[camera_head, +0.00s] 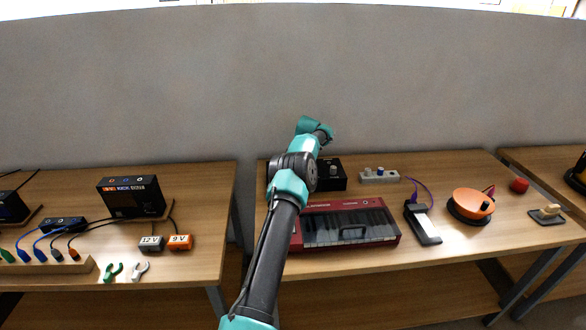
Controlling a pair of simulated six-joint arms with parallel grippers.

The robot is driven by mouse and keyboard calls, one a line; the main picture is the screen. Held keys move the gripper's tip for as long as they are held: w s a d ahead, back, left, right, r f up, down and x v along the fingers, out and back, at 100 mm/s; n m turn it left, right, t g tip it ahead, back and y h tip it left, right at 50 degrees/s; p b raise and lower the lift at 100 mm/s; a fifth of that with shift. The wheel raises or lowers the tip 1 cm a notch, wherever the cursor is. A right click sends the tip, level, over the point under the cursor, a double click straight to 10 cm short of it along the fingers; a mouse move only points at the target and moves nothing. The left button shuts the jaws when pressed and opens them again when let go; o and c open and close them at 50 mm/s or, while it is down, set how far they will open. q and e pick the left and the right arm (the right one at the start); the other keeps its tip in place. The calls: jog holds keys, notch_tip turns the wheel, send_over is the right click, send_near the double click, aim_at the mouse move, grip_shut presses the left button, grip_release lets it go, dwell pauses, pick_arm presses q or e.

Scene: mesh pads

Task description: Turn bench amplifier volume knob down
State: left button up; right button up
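A black box with a knob on its face (330,182), which looks like the bench amplifier, stands at the back left of the middle table. The knob (333,168) shows as a small light spot; its setting is too small to read. One of my arms rises from the bottom of the view, passes left of the keyboard and partly covers the box's left side. Its upper end stands above and beside the box. No gripper fingers can be made out; they are hidden or out of view. The other arm is not seen.
A red keyboard (350,226) lies in front of the box. A gap separates the left table (205,200).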

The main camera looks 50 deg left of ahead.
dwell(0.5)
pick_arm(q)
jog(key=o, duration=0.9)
